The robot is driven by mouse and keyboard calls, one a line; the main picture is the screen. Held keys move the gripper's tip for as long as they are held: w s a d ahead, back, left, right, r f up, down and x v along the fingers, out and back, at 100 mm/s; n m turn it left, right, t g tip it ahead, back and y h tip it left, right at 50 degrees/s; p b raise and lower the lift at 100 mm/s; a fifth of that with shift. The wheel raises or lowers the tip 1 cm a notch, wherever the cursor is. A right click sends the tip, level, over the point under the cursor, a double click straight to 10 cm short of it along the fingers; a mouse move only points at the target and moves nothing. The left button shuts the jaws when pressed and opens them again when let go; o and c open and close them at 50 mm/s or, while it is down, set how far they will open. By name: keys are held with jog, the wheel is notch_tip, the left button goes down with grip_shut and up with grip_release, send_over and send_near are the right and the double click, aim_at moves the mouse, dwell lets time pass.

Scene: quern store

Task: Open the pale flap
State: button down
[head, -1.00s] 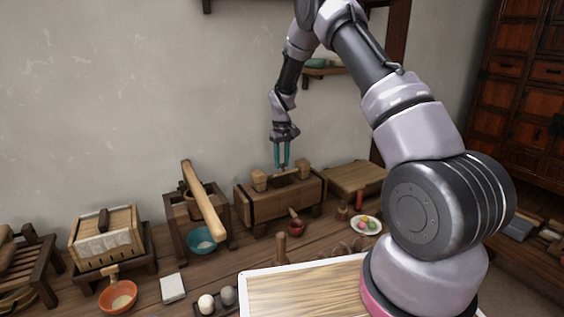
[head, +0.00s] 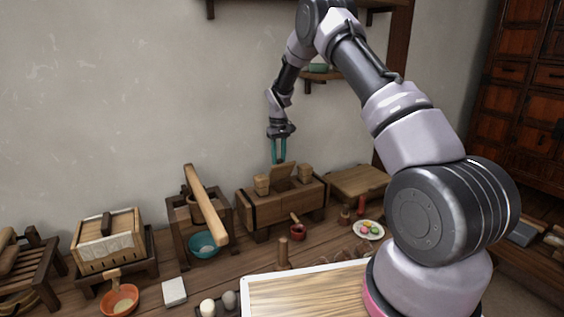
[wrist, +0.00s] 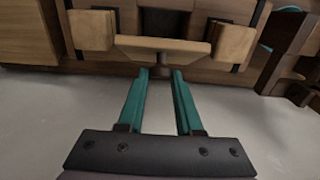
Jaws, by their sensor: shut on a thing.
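The pale flap (head: 283,172) belongs to a long wooden box (head: 262,208) against the wall. In the head view it stands tilted up above the box's top, between two wooden blocks. My gripper (head: 278,161) is above the box, its teal fingers pointing down to the flap's upper edge. In the wrist view the flap (wrist: 165,48) spans between the blocks, and my gripper (wrist: 162,74) is shut on a small dark knob (wrist: 162,70) at its near edge. The fingers partly hide the knob. A dark opening (wrist: 164,22) shows beyond the flap.
A wooden press with a long pale handle (head: 205,205) stands left of the box, a teal bowl (head: 202,245) under it. A low wooden stand (head: 357,182) is to the right. A plate of coloured balls (head: 370,230) lies in front. The wall is close behind.

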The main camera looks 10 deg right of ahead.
jog(key=shift+w+a+f, duration=0.1)
jog(key=shift+w+a, duration=0.1)
jog(key=shift+w, duration=0.4)
jog(key=shift+w+a+f, duration=0.15)
jog(key=shift+w+a, duration=0.05)
jog(key=shift+w, duration=0.45)
jog(key=shift+w+a+f, duration=0.1)
jog(key=shift+w+a, duration=0.1)
jog(key=shift+w, duration=0.4)
jog(key=c, duration=0.6)
grip_release()
notch_tip(320, 180, up, 11)
jog(key=shift+f, duration=0.1)
